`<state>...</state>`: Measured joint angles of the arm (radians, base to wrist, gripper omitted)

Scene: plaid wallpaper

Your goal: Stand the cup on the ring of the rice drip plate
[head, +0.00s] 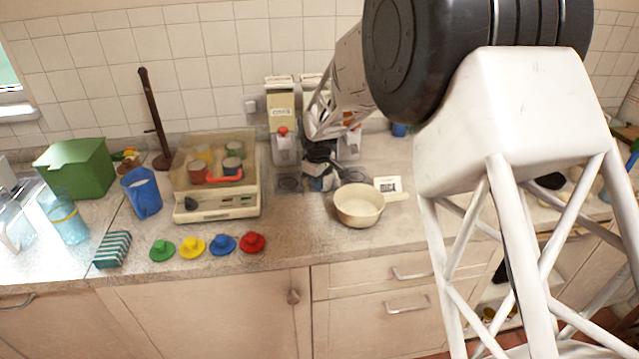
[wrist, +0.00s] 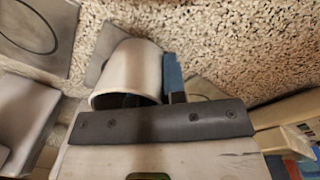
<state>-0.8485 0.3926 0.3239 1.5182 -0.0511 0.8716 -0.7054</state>
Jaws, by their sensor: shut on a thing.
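My gripper (head: 322,176) is low over the counter in front of the two dispensers. In the wrist view it is shut on a plain white cup (wrist: 130,68), with a blue finger pad at the cup's right side. The cup's wide rim faces the camera; in the head view it is mostly hidden by the gripper. A grey drip plate with a dark ring (head: 289,184) lies just left of the gripper; a ringed plate also shows at upper left in the wrist view (wrist: 28,28). I cannot read which plate is for rice, nor tell whether the cup touches anything.
The left dispenser (head: 283,125) stands close behind the gripper; the right one is partly hidden by my arm. A cream pan (head: 360,206) stands close to the right. A clear-lidded box (head: 217,185) stands left. Several coloured lids line the counter's front.

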